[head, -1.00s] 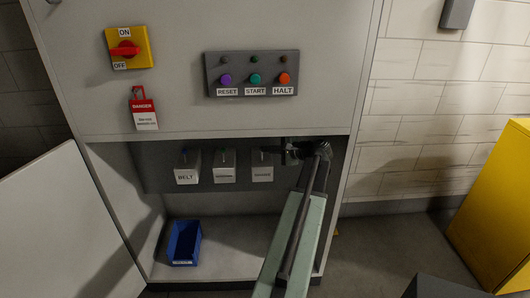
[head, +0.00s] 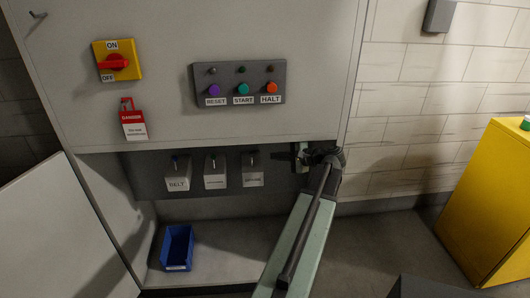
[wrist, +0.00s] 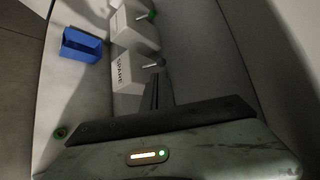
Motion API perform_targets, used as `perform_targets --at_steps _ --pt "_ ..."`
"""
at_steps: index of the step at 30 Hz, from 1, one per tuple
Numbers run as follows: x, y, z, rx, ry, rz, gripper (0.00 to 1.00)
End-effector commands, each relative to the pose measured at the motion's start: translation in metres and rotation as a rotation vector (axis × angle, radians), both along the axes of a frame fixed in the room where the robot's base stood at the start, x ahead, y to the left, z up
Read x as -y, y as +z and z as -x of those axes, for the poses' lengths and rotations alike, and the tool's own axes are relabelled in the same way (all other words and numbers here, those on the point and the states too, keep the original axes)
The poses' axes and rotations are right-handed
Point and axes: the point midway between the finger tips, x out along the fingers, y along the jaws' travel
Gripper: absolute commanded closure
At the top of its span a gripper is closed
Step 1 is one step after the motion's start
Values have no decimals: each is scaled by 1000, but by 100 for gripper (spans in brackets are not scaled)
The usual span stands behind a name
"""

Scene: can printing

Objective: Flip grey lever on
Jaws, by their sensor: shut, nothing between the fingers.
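Three pale switch boxes hang in a row in the recess under the panel. The right one, labelled SPARE in the wrist view (wrist: 128,74), also shows in the head view (head: 252,170). A short grey lever (wrist: 154,65) sticks out from it. The middle box (wrist: 135,27) has a green-tipped lever (wrist: 148,15). The left box (head: 178,174) reads BELT. My gripper (head: 300,154) is shut and empty, to the right of the SPARE box. In the wrist view its fingers (wrist: 155,88) point toward the grey lever; I cannot tell whether they touch it.
Above are a yellow switch with a red knob (head: 116,62), a red danger tag (head: 133,122) and a button panel (head: 238,85). A blue bin (head: 178,247) stands on the recess floor. A yellow cabinet (head: 490,205) is at the right. The recess floor's middle is clear.

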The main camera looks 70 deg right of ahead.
Motion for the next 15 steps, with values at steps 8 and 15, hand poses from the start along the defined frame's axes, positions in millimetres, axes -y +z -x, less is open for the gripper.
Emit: perform_targets --at_steps 8,15 --pt "-15 -1 60 1 -2 0 100" --pt "-20 -1 80 1 -1 -1 100"
